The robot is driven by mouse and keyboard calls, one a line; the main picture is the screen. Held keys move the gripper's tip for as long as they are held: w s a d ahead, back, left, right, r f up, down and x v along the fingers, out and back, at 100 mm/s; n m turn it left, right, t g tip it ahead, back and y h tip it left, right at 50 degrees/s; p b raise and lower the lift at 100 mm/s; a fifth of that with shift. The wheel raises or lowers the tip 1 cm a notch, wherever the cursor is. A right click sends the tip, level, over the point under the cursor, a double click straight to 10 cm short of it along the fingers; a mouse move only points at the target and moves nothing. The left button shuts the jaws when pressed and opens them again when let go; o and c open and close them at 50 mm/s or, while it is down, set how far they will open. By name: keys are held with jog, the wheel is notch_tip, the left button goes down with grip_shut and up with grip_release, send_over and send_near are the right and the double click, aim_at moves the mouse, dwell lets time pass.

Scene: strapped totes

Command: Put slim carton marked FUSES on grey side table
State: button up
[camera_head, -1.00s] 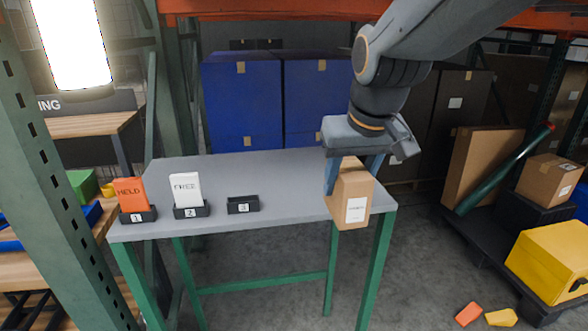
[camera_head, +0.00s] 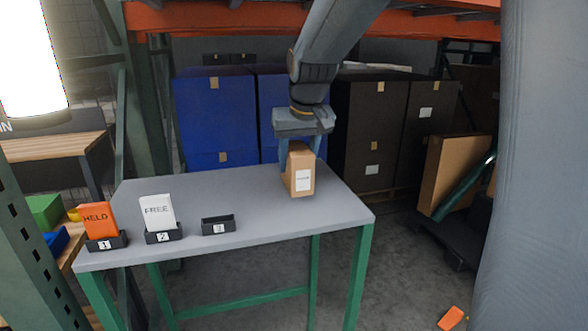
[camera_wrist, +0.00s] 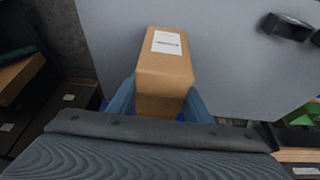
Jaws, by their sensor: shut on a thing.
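A slim brown carton (camera_head: 301,172) with a white label is at the right part of the grey side table (camera_head: 190,194). The label print is too small to read. My gripper (camera_head: 301,150) is shut on the carton, with one finger on each side of its upper part. The carton is upright, and I cannot tell whether its base touches the tabletop. In the wrist view the carton (camera_wrist: 165,72) sits between the fingers over the grey top (camera_wrist: 225,55).
Numbered holders stand along the table's front left: an orange HELD card (camera_head: 97,219) in 1, a white FREE card (camera_head: 158,213) in 2, and holder 3 (camera_head: 218,225) empty. Blue boxes (camera_head: 215,120) and dark boxes (camera_head: 370,130) stand behind. The table's middle is clear.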

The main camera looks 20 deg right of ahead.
aim_at(299, 150)
jog(key=shift+w, duration=0.6)
jog(key=shift+f+p, duration=0.45)
jog(key=shift+f, duration=1.3)
jog(key=shift+f, duration=0.1)
jog(key=o, duration=1.3)
jog(key=shift+f, duration=0.1)
jog(key=shift+r, duration=0.45)
jog(key=b+v, duration=0.1)
jog(key=v, duration=0.6)
jog(key=shift+s, duration=0.1)
